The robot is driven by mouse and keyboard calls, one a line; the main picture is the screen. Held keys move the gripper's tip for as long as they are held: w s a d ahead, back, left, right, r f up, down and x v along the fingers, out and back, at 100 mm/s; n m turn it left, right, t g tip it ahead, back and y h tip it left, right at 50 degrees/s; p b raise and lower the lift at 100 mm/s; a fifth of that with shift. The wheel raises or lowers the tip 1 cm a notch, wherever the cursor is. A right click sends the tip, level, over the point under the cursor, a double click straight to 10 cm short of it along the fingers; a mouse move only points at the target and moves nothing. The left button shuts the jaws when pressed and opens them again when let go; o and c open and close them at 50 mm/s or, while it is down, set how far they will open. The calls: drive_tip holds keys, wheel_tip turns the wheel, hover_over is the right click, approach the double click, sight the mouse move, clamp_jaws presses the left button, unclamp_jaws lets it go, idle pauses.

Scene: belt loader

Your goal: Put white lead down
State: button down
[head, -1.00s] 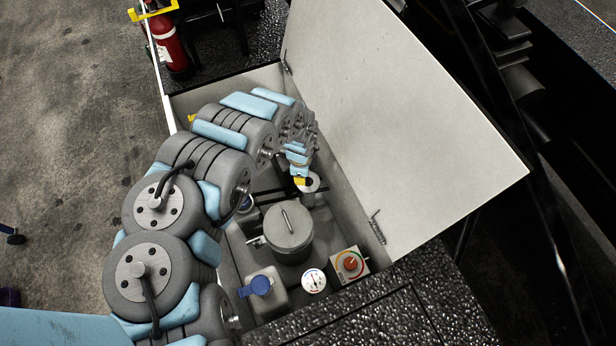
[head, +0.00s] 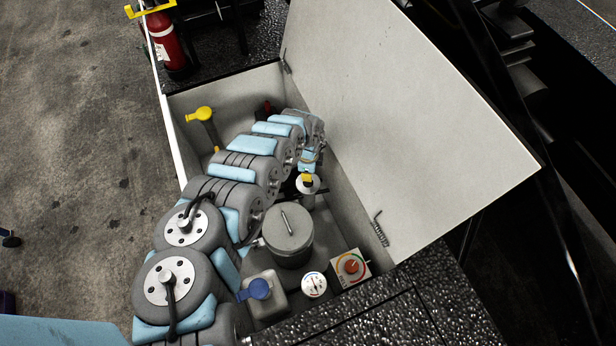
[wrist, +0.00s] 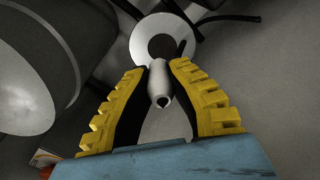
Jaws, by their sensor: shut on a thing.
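My gripper (wrist: 160,85) is shut on the white lead (wrist: 159,82), a small pale cylinder with a hollow end, held between the yellow fingers in the wrist view. Just beyond the fingertips is a white disc with a dark centre (wrist: 140,38); I cannot tell whether the lead touches it. In the head view my gripper (head: 307,178) is down inside the open compartment, over the same white disc (head: 309,188). The lead itself is hidden there by the gripper.
A grey lidded canister (head: 288,236), a blue-capped reservoir (head: 265,295), a dial gauge (head: 314,285) and a red knob (head: 352,267) fill the near part of the compartment. A yellow-capped filler (head: 201,115) stands at the far left. The raised white lid (head: 400,110) bounds the right side.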

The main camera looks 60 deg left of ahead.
drive_tip(key=shift+f, duration=0.1)
drive_tip(key=shift+w+a+f+b, duration=0.1)
drive_tip(key=shift+w+f+b, duration=0.1)
drive_tip(key=shift+f+b, duration=0.85)
drive_tip(key=shift+s+a+f, duration=0.1)
drive_tip(key=shift+f, duration=0.55)
drive_tip(key=shift+f, duration=0.1)
drive_tip(key=c, duration=1.2)
unclamp_jaws()
drive_tip(key=shift+o, duration=0.2)
drive_tip(key=shift+r+p, duration=1.15)
drive_tip(key=shift+r, duration=1.25)
drive_tip(key=shift+r+p, duration=0.9)
drive_tip(key=shift+r, duration=2.75)
